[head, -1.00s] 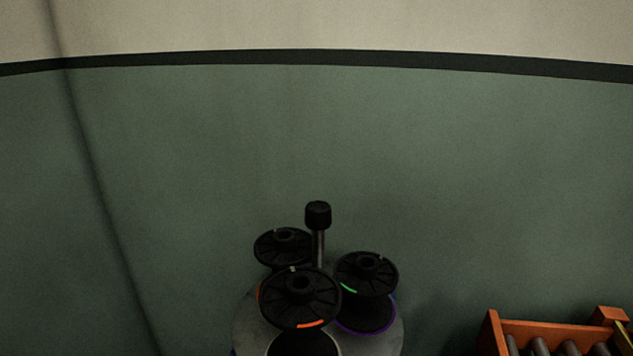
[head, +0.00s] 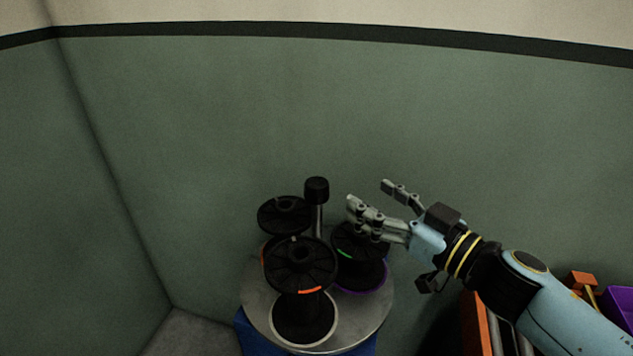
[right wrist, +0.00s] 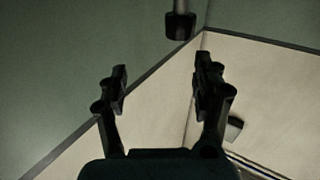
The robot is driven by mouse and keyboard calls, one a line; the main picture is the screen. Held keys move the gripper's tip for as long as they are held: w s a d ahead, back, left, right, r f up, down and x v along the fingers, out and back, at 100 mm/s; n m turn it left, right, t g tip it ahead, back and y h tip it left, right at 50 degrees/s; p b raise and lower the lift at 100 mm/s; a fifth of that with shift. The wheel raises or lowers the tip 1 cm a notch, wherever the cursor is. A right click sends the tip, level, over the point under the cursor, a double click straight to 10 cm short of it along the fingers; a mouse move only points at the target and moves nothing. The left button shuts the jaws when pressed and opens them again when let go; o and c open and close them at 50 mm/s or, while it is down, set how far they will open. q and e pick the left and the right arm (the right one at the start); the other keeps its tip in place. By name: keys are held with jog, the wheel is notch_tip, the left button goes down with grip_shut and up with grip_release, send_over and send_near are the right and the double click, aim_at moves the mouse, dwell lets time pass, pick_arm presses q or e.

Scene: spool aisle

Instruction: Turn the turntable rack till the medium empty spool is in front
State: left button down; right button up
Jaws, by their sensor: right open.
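The turntable rack (head: 362,314) is a round grey plate with a black-capped centre post (head: 317,190). The post cap also shows at the top of the right wrist view (right wrist: 181,25). Three black spools stand on the plate: a front spool with an orange mark (head: 301,265), a right spool with a green mark (head: 350,274) above a purple ring, and a back-left spool (head: 284,214). Their cores look bare; I cannot tell which is medium. My right gripper (head: 368,194) is open and empty, right of the post, partly hiding the right spool. My left gripper is not in view.
An orange crate (head: 473,325) and a purple bin (head: 621,305) stand at the lower right, partly hidden by my right arm. A blue base (head: 245,333) shows under the plate. Green walls stand behind and left; bare floor (head: 190,335) shows at the lower left.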

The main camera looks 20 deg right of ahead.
aim_at(327, 191)
jog(key=shift+n+g+y, duration=0.6)
jog(key=shift+y, duration=0.3)
jog(key=x, duration=0.3)
jog(key=a+x, duration=0.1)
jog(key=x, duration=0.3)
jog(key=s+f+x, duration=0.1)
jog(key=x, duration=0.3)
jog(key=shift+w+a, duration=0.1)
jog(key=shift+a, duration=0.15)
jog(key=shift+c, duration=0.2)
grip_shut()
jog(key=shift+w+f, duration=0.1)
jog(key=shift+f, duration=0.05)
